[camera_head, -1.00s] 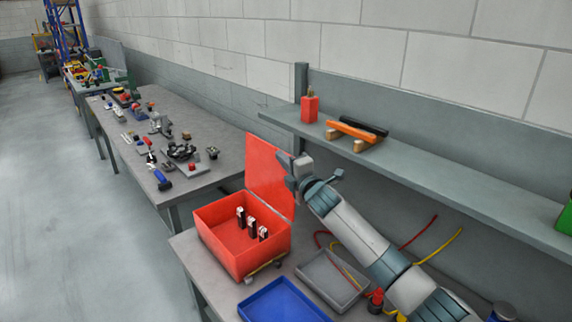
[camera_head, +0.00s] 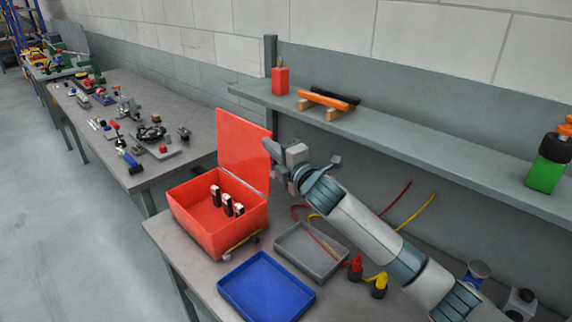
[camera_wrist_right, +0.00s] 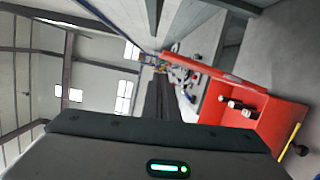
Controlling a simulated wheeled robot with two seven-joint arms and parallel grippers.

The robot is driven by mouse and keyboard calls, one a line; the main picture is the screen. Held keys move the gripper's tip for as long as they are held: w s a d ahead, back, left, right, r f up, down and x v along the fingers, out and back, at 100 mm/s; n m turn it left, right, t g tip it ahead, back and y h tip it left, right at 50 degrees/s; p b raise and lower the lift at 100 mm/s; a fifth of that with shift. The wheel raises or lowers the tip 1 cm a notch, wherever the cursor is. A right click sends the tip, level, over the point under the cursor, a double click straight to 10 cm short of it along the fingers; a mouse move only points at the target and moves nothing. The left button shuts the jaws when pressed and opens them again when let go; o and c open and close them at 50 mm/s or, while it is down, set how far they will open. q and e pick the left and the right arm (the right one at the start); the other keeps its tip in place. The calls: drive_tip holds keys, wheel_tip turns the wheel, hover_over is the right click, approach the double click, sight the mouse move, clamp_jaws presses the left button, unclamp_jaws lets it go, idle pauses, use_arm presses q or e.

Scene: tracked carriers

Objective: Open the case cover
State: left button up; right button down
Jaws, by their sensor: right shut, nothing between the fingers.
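The red case (camera_head: 190,228) stands on the near workbench with its front walls whole and its inside showing. Its red cover (camera_head: 240,145) stands raised, roughly upright, along the back of the case. Several small black-and-white parts stand inside. My right gripper (camera_head: 268,152) is shut and empty beside the cover's right edge; whether it touches the cover cannot be told. In the right wrist view the open case (camera_wrist_right: 262,115) shows at the right, and the cover (camera_wrist_right: 207,70) is seen nearly edge-on. My left gripper is in neither view.
A grey tray (camera_head: 325,262) and a blue tray (camera_head: 240,297) lie right of and in front of the case. Red and yellow connectors (camera_head: 378,288) with cables are beside them. A wall shelf (camera_head: 400,140) runs behind my arm. A second bench (camera_head: 195,115) with tools is beyond.

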drive_tip(key=b+v, duration=0.2)
drive_tip(key=v, duration=0.5)
drive_tip(key=shift+s+d, duration=0.2)
drive_tip(key=shift+s, duration=0.05)
drive_tip(key=shift+f, duration=0.15)
